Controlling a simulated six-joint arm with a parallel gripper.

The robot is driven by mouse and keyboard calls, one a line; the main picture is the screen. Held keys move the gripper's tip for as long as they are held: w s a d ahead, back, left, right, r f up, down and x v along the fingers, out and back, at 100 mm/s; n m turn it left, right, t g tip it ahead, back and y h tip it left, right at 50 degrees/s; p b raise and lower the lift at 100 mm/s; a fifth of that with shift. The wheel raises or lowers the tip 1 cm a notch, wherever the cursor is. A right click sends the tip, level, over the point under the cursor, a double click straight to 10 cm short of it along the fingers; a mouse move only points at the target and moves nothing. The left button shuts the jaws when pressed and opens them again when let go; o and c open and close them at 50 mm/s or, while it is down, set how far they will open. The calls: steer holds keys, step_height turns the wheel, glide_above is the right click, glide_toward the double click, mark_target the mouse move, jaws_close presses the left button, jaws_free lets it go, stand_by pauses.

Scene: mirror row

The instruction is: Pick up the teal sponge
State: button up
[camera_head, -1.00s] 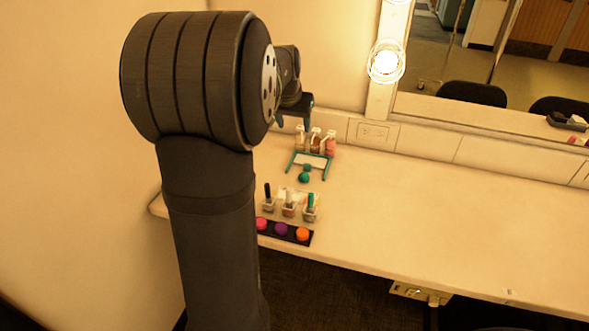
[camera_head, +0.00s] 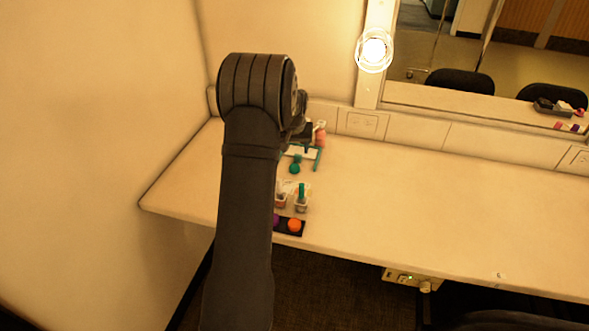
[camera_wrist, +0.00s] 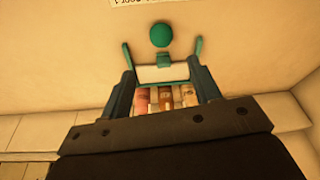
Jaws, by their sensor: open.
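The teal sponge (camera_head: 295,169) is a small round teal piece on the counter, in front of a white piece with teal side bars (camera_head: 303,152). In the wrist view the sponge (camera_wrist: 160,34) shows at the top middle, past the fingertips, with a smaller teal piece (camera_wrist: 163,60) just below it. My gripper (camera_wrist: 162,70) is open, and nothing is held between its fingers. It is above the counter at the white piece; the sponge is apart from it. In the head view my arm hides most of the gripper.
Several small bottles (camera_wrist: 166,98) stand behind the white piece, near the wall. Small cups (camera_head: 301,204) and a dark tray with colored rounds (camera_head: 294,225) are at the counter's front, partly hidden by my arm. The counter (camera_head: 420,200) is clear to the right.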

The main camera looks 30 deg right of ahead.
mark_target(294, 165)
steer(key=x, duration=1)
steer(key=shift+w+a+f, duration=0.1)
steer(key=shift+w+a, duration=0.05)
steer(key=shift+c, duration=0.3)
steer(key=c, duration=1)
